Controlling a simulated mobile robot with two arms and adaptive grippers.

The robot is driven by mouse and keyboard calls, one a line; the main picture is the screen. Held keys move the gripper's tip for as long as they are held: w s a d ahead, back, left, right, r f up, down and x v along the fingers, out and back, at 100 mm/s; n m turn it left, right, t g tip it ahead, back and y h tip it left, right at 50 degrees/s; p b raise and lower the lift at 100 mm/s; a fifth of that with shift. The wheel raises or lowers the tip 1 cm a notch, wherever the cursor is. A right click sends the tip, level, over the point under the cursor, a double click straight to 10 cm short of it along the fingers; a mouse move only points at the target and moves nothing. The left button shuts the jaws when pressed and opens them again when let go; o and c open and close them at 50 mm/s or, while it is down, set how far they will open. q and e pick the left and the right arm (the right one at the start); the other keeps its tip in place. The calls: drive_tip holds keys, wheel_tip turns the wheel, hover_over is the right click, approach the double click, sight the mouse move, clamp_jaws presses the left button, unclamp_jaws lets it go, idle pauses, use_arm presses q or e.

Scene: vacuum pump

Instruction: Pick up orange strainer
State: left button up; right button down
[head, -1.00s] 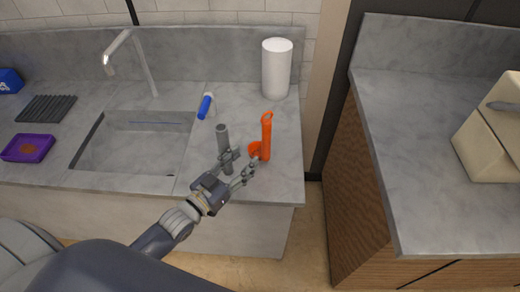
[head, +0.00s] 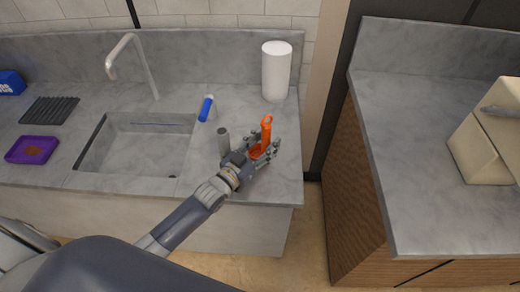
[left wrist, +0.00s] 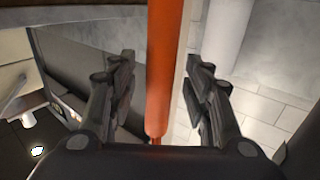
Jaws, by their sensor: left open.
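The orange strainer (head: 266,132) stands upright on the counter right of the sink, with its loop end at the top in the head view. My left gripper (head: 264,153) is at its lower part, fingers on either side of it. In the left wrist view the orange strainer (left wrist: 164,70) runs between the two open fingers of my left gripper (left wrist: 163,95), with gaps on both sides. The strainer's lower part is partly hidden by the gripper in the head view. My right gripper is not in view.
A grey cylinder (head: 223,142) stands just left of my gripper. A white roll (head: 276,72) stands behind the strainer. A blue-and-white item (head: 206,108) lies near the sink (head: 135,150). A gap separates this counter from the right counter (head: 430,150).

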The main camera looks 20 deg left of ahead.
use_arm(q)
drive_tip(key=shift+w+d, duration=0.2)
drive_tip(key=shift+w, duration=0.3)
clamp_jaws()
drive_tip(key=shift+r, duration=0.1)
